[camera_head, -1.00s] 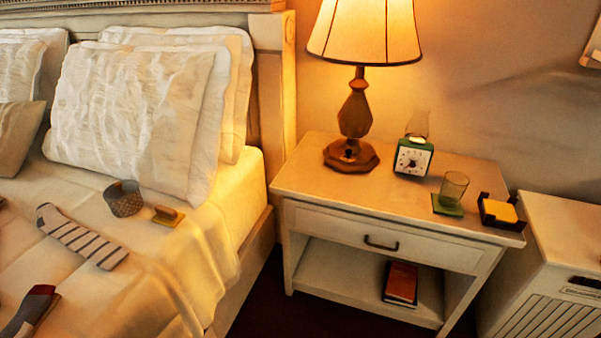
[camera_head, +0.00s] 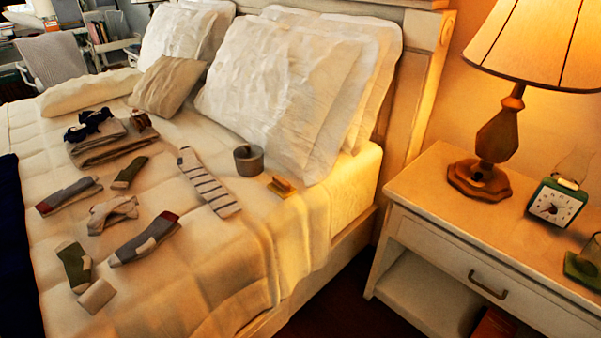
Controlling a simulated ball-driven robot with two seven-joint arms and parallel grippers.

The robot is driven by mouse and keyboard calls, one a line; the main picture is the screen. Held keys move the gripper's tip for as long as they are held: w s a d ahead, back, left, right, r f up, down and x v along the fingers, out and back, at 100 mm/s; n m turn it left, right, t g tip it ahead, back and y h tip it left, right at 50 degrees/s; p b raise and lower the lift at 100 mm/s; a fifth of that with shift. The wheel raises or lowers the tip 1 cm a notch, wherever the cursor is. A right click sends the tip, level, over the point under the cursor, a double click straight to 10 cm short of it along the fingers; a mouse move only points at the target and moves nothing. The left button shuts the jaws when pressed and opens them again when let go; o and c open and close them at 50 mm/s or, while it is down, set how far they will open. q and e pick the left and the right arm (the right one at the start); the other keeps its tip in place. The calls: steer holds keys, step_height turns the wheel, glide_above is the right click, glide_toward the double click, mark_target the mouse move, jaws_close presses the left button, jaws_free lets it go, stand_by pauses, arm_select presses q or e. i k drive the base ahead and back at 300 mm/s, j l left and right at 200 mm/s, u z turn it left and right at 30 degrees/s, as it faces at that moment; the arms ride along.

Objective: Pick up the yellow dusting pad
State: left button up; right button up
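A small yellow pad with a brown handle-like top (camera_head: 281,187), which looks like the dusting pad, lies on the right side of the bed (camera_head: 225,265). It sits just in front of the white pillows, near the mattress edge. A dark grey round container (camera_head: 249,160) stands just left of it. Neither of my grippers is in view.
A striped sock (camera_head: 208,182) lies left of the container, and several other socks and folded clothes (camera_head: 105,148) spread further left. A nightstand (camera_head: 425,180) with a lamp (camera_head: 492,140) and clock (camera_head: 556,202) stands right of the bed. Bare bedding lies in front of the pad.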

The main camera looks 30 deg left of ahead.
mark_target(284, 190)
steer(key=i+l+u, duration=0.1)
steer(key=i+l, duration=0.4)
steer(key=i+l+u, duration=0.15)
steer(key=i+l, duration=0.3)
steer(key=l, duration=0.2)
